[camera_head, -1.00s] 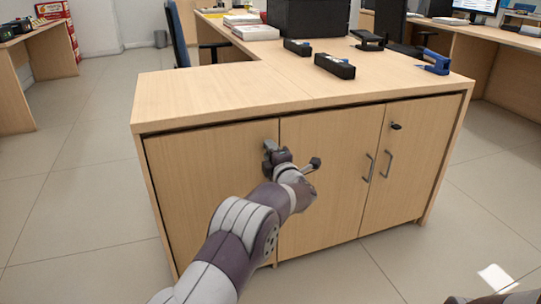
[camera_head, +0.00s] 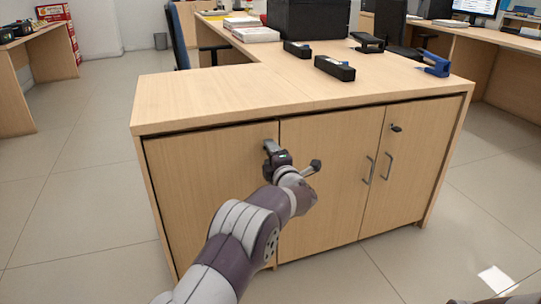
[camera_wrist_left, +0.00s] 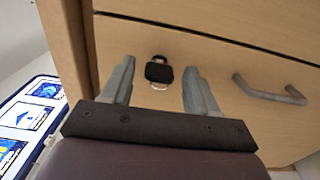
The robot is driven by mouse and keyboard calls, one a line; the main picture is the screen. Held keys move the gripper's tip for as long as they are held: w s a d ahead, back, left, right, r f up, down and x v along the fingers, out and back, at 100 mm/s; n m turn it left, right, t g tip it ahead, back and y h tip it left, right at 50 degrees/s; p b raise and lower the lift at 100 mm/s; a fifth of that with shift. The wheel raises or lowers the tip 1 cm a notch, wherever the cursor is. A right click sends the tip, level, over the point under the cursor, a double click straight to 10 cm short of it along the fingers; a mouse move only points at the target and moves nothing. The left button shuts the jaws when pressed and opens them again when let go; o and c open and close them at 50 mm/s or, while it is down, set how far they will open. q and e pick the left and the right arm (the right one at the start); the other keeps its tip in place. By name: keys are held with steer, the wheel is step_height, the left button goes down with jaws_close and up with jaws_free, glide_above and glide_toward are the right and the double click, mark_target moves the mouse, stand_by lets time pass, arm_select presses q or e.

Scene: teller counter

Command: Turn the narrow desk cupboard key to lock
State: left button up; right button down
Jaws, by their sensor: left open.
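The narrow cupboard door (camera_head: 195,190) is the left door under the counter and looks closed. My left gripper (camera_head: 269,150) is at its upper right edge, and the arm hides the area behind it. In the left wrist view, a dark key (camera_wrist_left: 158,72) with a metal ring sits in the door front. The open fingers of my left gripper (camera_wrist_left: 159,66) stand on either side of the key, with gaps on both sides, so they are not gripping it. A grey bar handle (camera_wrist_left: 270,92) is to the right of the key.
The double doors (camera_head: 375,160) to the right have two handles and a dark lock (camera_head: 396,127). The counter top (camera_head: 215,95) overhangs the doors. Black desk items (camera_head: 335,67) and a blue stapler (camera_head: 436,63) stand on it. The floor (camera_head: 80,210) at left is clear.

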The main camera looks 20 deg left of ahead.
arm_select(q)
steer(key=p+v, duration=0.4)
steer(key=v, duration=0.8)
steer(key=shift+s+d+p, duration=0.15)
steer(key=shift+s+p, duration=0.05)
steer(key=shift+p, duration=0.2)
